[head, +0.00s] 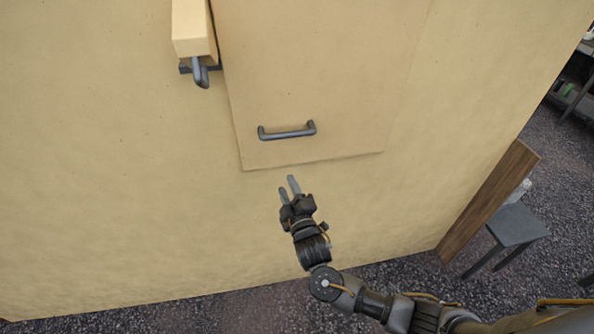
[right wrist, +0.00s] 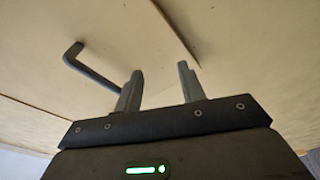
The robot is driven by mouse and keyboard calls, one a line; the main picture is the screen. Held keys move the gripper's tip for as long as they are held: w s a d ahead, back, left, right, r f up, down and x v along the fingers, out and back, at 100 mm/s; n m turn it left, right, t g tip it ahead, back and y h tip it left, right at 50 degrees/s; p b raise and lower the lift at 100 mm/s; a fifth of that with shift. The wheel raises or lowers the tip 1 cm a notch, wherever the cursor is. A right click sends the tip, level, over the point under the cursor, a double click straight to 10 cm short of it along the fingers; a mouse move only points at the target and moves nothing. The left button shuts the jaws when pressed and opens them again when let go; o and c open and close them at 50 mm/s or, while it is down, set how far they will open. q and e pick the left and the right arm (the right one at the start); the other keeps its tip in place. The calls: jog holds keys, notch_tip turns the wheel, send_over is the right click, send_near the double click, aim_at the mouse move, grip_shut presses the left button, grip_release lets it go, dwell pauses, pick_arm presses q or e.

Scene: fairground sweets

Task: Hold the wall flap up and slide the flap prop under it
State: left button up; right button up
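The wall flap (head: 330,90) is a tan panel hanging down flat against the wall, with a dark bar handle (head: 287,131) near its lower edge. The handle also shows in the right wrist view (right wrist: 92,70). The flap prop (head: 193,28), a pale wooden bar, is at the upper left beside the flap, above a dark hook (head: 200,72). My right gripper (head: 287,184) is just below the flap's lower edge, under the handle. Its fingers are apart with nothing between them, also in the right wrist view (right wrist: 158,84). My left gripper is not in view.
The tan wall (head: 130,190) fills most of the head view. A brown board (head: 490,200) leans at its right end, near a grey stool (head: 516,224). Dark gravel ground (head: 240,310) lies below. The wall left of my right gripper is clear.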

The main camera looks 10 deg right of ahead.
jog(key=s+d+r+n+t+h, duration=0.1)
jog(key=s+r+n+t+h, duration=0.1)
jog(key=r, duration=0.7)
jog(key=shift+s+d+r+n+h, duration=0.15)
jog(key=shift+s+d+n+h, duration=0.2)
jog(key=shift+s+n, duration=0.55)
jog(key=shift+w, duration=0.1)
jog(key=b+x, duration=0.3)
jog(key=x, duration=0.6)
jog(key=shift+w+r, duration=0.25)
jog(key=shift+r, duration=0.1)
